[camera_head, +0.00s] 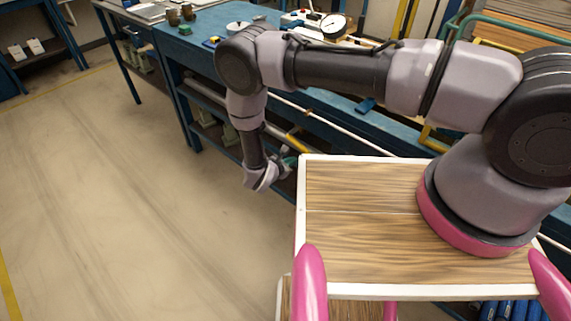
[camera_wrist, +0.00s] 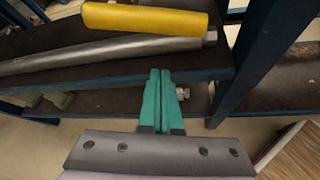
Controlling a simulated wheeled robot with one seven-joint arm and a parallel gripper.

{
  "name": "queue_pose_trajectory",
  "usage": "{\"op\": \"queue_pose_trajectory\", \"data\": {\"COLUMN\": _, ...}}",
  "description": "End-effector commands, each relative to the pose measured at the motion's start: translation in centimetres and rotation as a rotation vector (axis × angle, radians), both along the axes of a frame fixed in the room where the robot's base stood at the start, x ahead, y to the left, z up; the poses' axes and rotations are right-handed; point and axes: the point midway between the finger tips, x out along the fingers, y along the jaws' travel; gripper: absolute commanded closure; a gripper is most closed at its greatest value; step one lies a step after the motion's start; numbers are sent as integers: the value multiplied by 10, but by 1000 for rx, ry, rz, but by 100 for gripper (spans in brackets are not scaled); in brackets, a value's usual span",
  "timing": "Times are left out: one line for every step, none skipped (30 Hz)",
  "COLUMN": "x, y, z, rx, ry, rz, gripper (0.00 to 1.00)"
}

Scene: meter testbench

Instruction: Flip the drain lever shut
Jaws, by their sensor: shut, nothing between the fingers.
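My gripper (camera_wrist: 160,73) shows in the wrist view with its two teal fingers shut together and nothing between them. In the head view, my gripper (camera_head: 289,163) is low beside the front of the blue bench, partly hidden by my wrist. In the wrist view, a yellow cylinder (camera_wrist: 145,18) lies beyond the fingertips, apart from them, above a grey metal pipe (camera_wrist: 110,53). A small metal fitting (camera_wrist: 182,92) shows just right of the fingers. I cannot tell which part is the drain lever; no lever is clearly seen.
The blue bench (camera_head: 215,52) runs along the back, with a round dial gauge (camera_head: 333,26) on top. A dark lower shelf (camera_wrist: 215,68) and a blue leg (camera_wrist: 262,58) are close to my gripper. The floor (camera_head: 140,190) to the left is clear.

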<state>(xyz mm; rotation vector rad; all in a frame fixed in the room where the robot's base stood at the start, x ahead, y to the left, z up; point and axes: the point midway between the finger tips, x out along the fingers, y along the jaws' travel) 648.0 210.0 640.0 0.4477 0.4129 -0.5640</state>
Motion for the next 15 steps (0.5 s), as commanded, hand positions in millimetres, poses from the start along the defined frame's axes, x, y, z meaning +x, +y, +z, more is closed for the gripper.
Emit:
{"op": "queue_pose_trajectory", "data": {"x": 2, "y": -2, "z": 7, "rx": 2, "ry": 0, "rz": -1, "gripper": 100}}
{"op": "queue_pose_trajectory", "data": {"x": 1, "y": -4, "z": 13, "rx": 2, "ry": 0, "rz": -1, "gripper": 100}}
{"op": "queue_pose_trajectory", "data": {"x": 1, "y": -6, "z": 18, "rx": 1, "ry": 0, "rz": 0, "gripper": 100}}
{"op": "queue_pose_trajectory", "data": {"x": 1, "y": -7, "z": 22, "rx": 2, "ry": 0, "rz": 1, "gripper": 100}}
{"op": "queue_pose_trajectory", "data": {"x": 1, "y": -9, "z": 25, "rx": 1, "ry": 1, "rz": 0, "gripper": 100}}
{"op": "queue_pose_trajectory", "data": {"x": 1, "y": -11, "z": 29, "rx": 0, "ry": 1, "rz": -1, "gripper": 100}}
{"op": "queue_pose_trajectory", "data": {"x": 1, "y": -12, "z": 31, "rx": 0, "ry": 1, "rz": -1, "gripper": 100}}
{"op": "queue_pose_trajectory", "data": {"x": 0, "y": -12, "z": 33, "rx": 0, "ry": 1, "rz": -1, "gripper": 100}}
{"op": "queue_pose_trajectory", "data": {"x": 0, "y": -13, "z": 35, "rx": 1, "ry": 0, "rz": 0, "gripper": 100}}
{"op": "queue_pose_trajectory", "data": {"x": 0, "y": -13, "z": 36, "rx": 1, "ry": 0, "rz": 0, "gripper": 100}}
{"op": "queue_pose_trajectory", "data": {"x": 0, "y": -13, "z": 37, "rx": 1, "ry": 0, "rz": 0, "gripper": 100}}
{"op": "queue_pose_trajectory", "data": {"x": 0, "y": -14, "z": 37, "rx": 1, "ry": 0, "rz": 0, "gripper": 100}}
{"op": "queue_pose_trajectory", "data": {"x": 0, "y": -14, "z": 38, "rx": 1, "ry": 0, "rz": 0, "gripper": 100}}
{"op": "queue_pose_trajectory", "data": {"x": 0, "y": -14, "z": 38, "rx": 1, "ry": 0, "rz": 0, "gripper": 100}}
{"op": "queue_pose_trajectory", "data": {"x": 0, "y": -14, "z": 38, "rx": 1, "ry": 0, "rz": 0, "gripper": 100}}
